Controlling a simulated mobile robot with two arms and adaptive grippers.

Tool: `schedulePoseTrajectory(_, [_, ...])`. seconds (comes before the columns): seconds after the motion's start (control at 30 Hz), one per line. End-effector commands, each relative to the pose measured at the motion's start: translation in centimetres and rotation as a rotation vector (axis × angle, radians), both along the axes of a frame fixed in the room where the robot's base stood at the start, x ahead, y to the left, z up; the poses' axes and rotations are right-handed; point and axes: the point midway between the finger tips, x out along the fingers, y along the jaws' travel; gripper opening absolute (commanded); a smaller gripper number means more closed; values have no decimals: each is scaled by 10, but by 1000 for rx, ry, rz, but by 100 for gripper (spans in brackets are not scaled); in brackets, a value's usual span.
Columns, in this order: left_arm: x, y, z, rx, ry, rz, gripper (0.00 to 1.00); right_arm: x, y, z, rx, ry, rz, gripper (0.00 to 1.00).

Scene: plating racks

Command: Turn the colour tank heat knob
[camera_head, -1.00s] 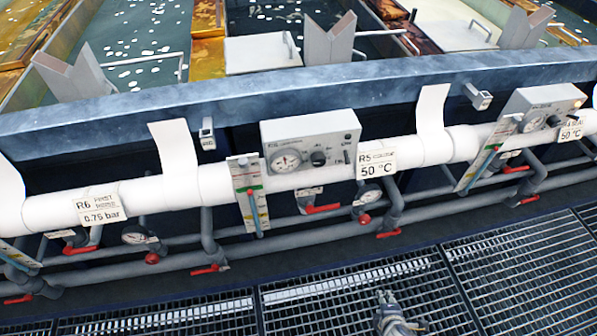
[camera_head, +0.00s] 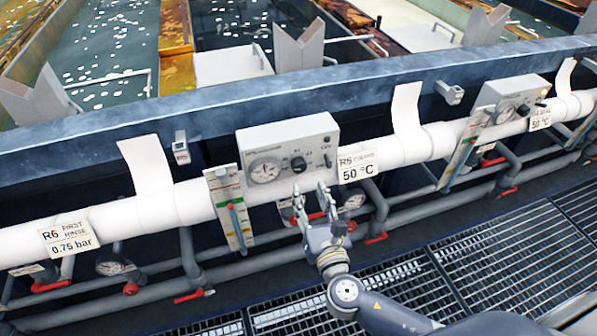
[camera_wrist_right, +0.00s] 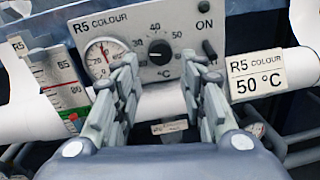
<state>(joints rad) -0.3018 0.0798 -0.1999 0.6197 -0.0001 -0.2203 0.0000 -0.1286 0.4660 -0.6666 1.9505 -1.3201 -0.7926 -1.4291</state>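The R5 COLOUR control box (camera_head: 318,127) is a light grey panel on the white pipe in the head view. It carries a round dial gauge (camera_head: 264,171), a black heat knob (camera_head: 298,164) and a small switch near ON. In the right wrist view the knob (camera_wrist_right: 160,52) shows just beyond and between the fingertips, with a number scale around it. My right gripper (camera_head: 311,191) is open and empty, just below the box and apart from the knob. In the wrist view its fingers (camera_wrist_right: 168,75) stand spread. My left gripper is not in view.
The R5 COLOUR 50 °C label (camera_head: 358,167) is right of the box. A level gauge strip (camera_head: 229,208) hangs at its left. Red-handled valves and grey pipes run below. Another control box (camera_head: 510,103) is farther right. Floor grating (camera_head: 470,255) lies in front.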

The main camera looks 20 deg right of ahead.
Motion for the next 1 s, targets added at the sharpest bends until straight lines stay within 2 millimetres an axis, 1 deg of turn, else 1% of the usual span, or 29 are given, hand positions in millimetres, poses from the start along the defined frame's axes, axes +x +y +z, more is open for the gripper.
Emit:
schedulePoseTrajectory(0.03, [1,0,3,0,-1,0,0,11,-1,3,0,-3,-1,38])
schedulePoseTrajectory(0.2, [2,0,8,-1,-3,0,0,42,-2,2,1,-2,-1,38])
schedulePoseTrajectory(0.4, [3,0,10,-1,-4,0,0,69,-3,0,3,1,-1,38])
schedulePoseTrajectory(0.5, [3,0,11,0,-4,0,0,77,-3,0,3,1,0,38])
schedulePoseTrajectory(0.6, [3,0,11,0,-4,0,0,80,-3,-1,3,3,0,38])
schedulePoseTrajectory(0.87, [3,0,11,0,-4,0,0,80,-3,-1,4,3,0,38])
schedulePoseTrajectory(0.9, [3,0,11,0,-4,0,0,80,-3,-1,4,3,0,29])
schedulePoseTrajectory(0.97, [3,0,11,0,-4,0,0,80,-3,-1,4,3,0,16])
schedulePoseTrajectory(1.0, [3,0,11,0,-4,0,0,80,-3,-1,4,3,0,7])
